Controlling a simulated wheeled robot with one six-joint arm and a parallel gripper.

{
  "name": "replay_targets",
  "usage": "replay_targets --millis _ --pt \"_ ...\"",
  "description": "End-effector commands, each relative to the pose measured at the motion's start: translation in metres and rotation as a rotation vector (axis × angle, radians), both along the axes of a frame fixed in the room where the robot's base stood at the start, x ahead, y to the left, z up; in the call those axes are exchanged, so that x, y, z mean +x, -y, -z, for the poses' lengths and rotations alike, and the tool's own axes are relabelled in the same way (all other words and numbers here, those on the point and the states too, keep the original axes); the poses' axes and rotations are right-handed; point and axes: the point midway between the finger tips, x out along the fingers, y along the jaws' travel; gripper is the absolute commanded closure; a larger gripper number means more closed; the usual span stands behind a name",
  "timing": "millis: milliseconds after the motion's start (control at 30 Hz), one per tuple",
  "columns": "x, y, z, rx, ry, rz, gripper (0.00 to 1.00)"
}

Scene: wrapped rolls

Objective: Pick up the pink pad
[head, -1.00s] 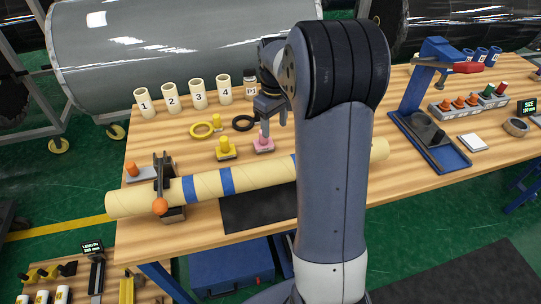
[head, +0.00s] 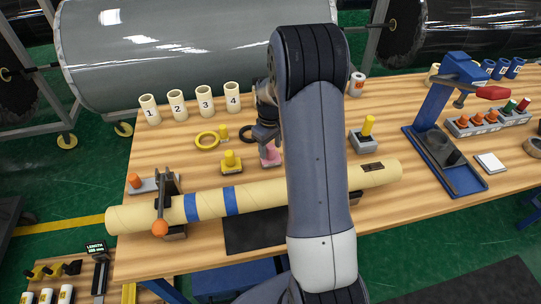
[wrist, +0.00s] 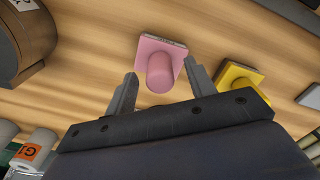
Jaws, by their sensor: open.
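The pink pad (head: 270,155) stands on the wooden table, partly hidden behind my arm in the head view. In the wrist view the pink pad (wrist: 159,60) shows a square base with a round upright handle. My gripper (wrist: 158,85) is open, its two fingers on either side of the handle's end, with gaps visible on both sides. In the head view my gripper (head: 266,134) is just above and behind the pad, mostly hidden by the arm.
A yellow pad (head: 231,163) stands close to the left of the pink pad; in the wrist view the yellow pad (wrist: 238,84) is beside the right finger. A yellow ring (head: 207,141), numbered cups (head: 205,99) and a long cream roll (head: 265,195) are nearby.

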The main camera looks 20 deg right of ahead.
Motion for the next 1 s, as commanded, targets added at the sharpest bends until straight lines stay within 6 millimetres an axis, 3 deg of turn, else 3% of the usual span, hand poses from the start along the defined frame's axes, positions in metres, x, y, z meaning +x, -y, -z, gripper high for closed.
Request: replay_targets --millis 233,833,1000 --pt "-0.0001 -0.0002 0.0013 0.000 0.000 0.000 0.49" --pt "0.0000 -0.0001 0.0009 0.000 0.000 0.000 0.99" --pt "0.0001 -0.0001 0.0008 0.000 0.000 0.000 1.00"
